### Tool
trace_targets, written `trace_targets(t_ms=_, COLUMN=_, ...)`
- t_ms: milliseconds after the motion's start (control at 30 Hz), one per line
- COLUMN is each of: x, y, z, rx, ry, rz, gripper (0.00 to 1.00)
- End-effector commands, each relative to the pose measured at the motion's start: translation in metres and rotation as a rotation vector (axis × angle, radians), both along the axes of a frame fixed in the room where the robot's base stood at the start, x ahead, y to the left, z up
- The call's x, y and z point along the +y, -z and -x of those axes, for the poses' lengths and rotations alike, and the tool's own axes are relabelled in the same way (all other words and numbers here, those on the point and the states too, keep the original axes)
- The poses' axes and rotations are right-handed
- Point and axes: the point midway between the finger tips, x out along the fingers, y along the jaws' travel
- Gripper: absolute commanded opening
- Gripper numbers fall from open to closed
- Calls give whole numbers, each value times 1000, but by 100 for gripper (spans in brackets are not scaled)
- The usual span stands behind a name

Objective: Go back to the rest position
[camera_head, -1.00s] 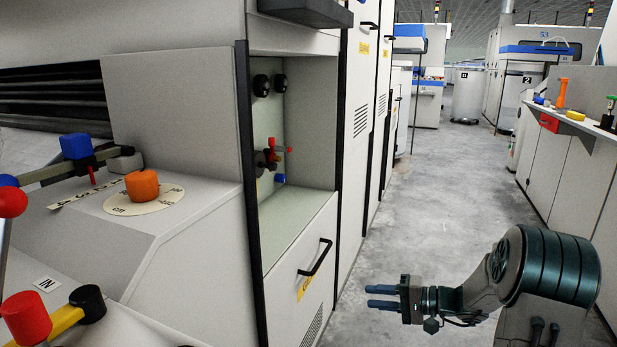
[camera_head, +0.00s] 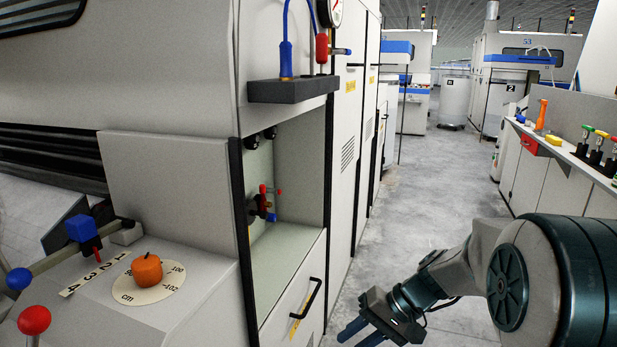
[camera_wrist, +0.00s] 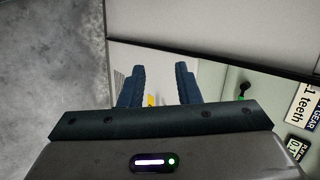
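My gripper (camera_head: 360,332) is low in the aisle in the head view, to the right of the machine's front, with its fingers pointing down and left. In the wrist view its two dark blue fingers (camera_wrist: 160,86) stand apart with nothing between them. It is open and empty. My arm fills the lower right of the head view.
The machine's cabinet door with a black handle (camera_head: 309,297) lies left of my gripper. An open recess (camera_head: 285,228) sits above it, a dark shelf (camera_head: 290,90) higher. An orange knob (camera_head: 147,270) is at left. A bench (camera_head: 567,148) stands at right. The aisle floor (camera_head: 420,190) is clear ahead.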

Motion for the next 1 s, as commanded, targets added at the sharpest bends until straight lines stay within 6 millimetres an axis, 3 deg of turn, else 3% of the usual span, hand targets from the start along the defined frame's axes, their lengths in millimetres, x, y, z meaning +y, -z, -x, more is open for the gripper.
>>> trace_targets(t_ms=33, x=1, y=-32, z=12, rx=-5, ry=-14, rz=53, gripper=30)
trace_targets(t_ms=500, x=-28, y=-163, z=99, rx=-101, ry=-47, rz=498, gripper=30)
trace_targets(t_ms=800, x=-50, y=-226, z=129, rx=-213, ry=-28, rz=680, gripper=30)
trace_targets(t_ms=1000, x=-53, y=-245, z=138, rx=-263, ry=-15, rz=740, gripper=30)
